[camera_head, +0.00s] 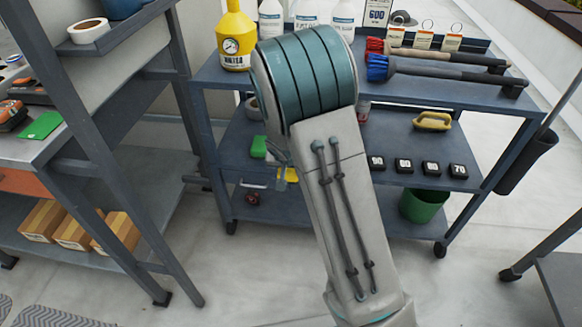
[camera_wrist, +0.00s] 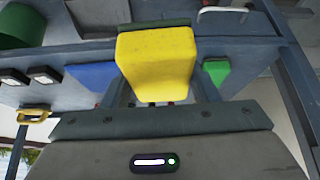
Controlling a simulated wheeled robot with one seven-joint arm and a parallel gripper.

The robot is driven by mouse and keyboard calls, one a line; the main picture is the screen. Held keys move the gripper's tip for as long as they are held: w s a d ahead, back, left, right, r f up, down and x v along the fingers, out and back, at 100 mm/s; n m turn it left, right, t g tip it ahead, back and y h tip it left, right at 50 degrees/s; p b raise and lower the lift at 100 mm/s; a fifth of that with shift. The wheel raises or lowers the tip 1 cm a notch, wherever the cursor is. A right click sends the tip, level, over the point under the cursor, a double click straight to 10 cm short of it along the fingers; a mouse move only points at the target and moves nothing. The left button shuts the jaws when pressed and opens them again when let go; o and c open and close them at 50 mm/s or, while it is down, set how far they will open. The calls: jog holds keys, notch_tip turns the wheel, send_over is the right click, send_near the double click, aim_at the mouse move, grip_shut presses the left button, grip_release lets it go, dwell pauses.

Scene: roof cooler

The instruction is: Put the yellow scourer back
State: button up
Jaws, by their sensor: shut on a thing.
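The yellow scourer (camera_wrist: 155,62) is a yellow block held between the fingers of my gripper (camera_wrist: 160,92), which is shut on it. In the head view the scourer (camera_head: 288,174) shows as a small yellow patch beside my arm, by the cart's middle shelf. My gripper is mostly hidden there behind the arm. A green scourer (camera_head: 259,147) lies on the middle shelf, up and left of the yellow one. In the wrist view the green block (camera_wrist: 215,71) is right of the yellow scourer and a blue block (camera_wrist: 92,75) is left, with bare shelf surface around.
The blue-grey cart (camera_head: 460,95) carries bottles and long-handled brushes on top. Its middle shelf holds black numbered blocks (camera_head: 404,165) and a yellow-handled item (camera_head: 433,121). A green bucket (camera_head: 424,205) is below. A rack (camera_head: 110,165) stands left, with open floor between.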

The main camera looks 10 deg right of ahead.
notch_tip(320, 180, down, 6)
jog(key=w+a+f+b, duration=0.1)
jog(key=w+a+b, duration=0.1)
jog(key=b, duration=0.3)
jog(key=shift+m, duration=0.4)
jog(key=w+d, duration=0.2)
jog(key=w, duration=0.3)
jog(key=w+d, duration=0.2)
jog(key=w, duration=0.4)
jog(key=w+d, duration=0.1)
jog(key=w, duration=0.4)
jog(key=shift+w+d+r, duration=0.25)
jog(key=shift+w+d, duration=0.15)
jog(key=shift+w+f+b, duration=0.1)
jog(key=shift+f+b, duration=0.8)
jog(key=shift+f, duration=0.8)
jog(key=shift+f, duration=0.1)
jog(key=shift+f, duration=0.15)
jog(key=o, duration=0.9)
